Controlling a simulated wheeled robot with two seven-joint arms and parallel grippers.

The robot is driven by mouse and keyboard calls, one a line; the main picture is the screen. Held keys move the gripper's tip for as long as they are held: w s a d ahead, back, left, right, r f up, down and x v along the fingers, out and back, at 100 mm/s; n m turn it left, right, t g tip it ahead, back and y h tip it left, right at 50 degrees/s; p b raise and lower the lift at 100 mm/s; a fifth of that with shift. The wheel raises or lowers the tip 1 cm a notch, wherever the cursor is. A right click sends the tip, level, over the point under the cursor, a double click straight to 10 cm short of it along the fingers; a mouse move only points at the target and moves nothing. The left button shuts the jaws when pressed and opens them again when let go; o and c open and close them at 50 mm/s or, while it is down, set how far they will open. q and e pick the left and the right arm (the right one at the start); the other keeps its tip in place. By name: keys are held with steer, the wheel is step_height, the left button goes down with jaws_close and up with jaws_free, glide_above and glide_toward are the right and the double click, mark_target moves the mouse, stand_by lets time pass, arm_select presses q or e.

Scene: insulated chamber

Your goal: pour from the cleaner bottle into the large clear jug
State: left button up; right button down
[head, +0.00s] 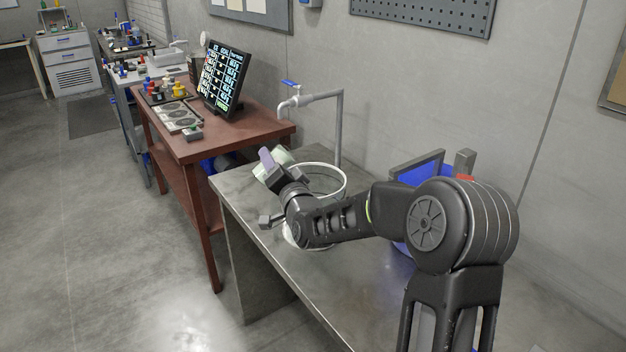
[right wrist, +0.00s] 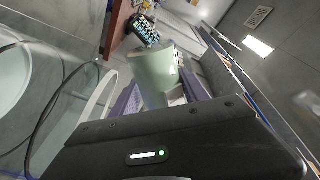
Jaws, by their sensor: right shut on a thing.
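My right gripper (head: 272,172) is shut on the pale green cleaner bottle (head: 279,160). In the right wrist view, the bottle (right wrist: 153,72) sits between the purple finger pads, tilted in the picture. The large clear jug (head: 343,184) stands on the grey bench, with its pale rim showing behind my right gripper and forearm. Much of the jug is hidden by my arm. The bottle is by the left side of the jug's rim in the head view. I cannot see the bottle's mouth or any liquid flowing. My left gripper is out of view.
A grey pipe (head: 339,130) with a blue valve handle rises behind the jug. A blue container (head: 402,247) is partly hidden behind my arm. A red-brown table (head: 215,147) with a screen (head: 222,80) stands left of the bench. The bench's front left corner is bare.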

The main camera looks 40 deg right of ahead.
steer(key=shift+a+r+m, duration=0.15)
steer(key=shift+r+m, duration=0.15)
steer(key=shift+m, duration=0.1)
stand_by(0.4)
steer(key=shift+w+a+f+m, duration=0.1)
steer(key=shift+a+f+m, duration=0.1)
steer(key=shift+m, duration=0.75)
steer(key=shift+w+a+f+m, duration=0.1)
steer(key=shift+a+f+m, duration=0.1)
steer(key=shift+m, duration=0.75)
stand_by(1.1)
steer(key=shift+s+d+r+m, duration=0.25)
steer(key=shift+d+r+m, duration=0.35)
steer(key=shift+m, duration=0.3)
stand_by(1.1)
steer(key=shift+f+m+h, duration=0.1)
steer(key=shift+m+h, duration=0.3)
stand_by(0.8)
steer(key=shift+n, duration=0.3)
steer(key=shift+w+a+f+n, duration=0.15)
steer(key=shift+a+f+n, duration=0.5)
steer(key=shift+n, duration=0.35)
steer(key=shift+d+r+n+y, duration=0.2)
steer(key=shift+r+n+y, duration=0.2)
steer(key=shift+n, duration=0.6)
steer(key=shift+d, duration=0.1)
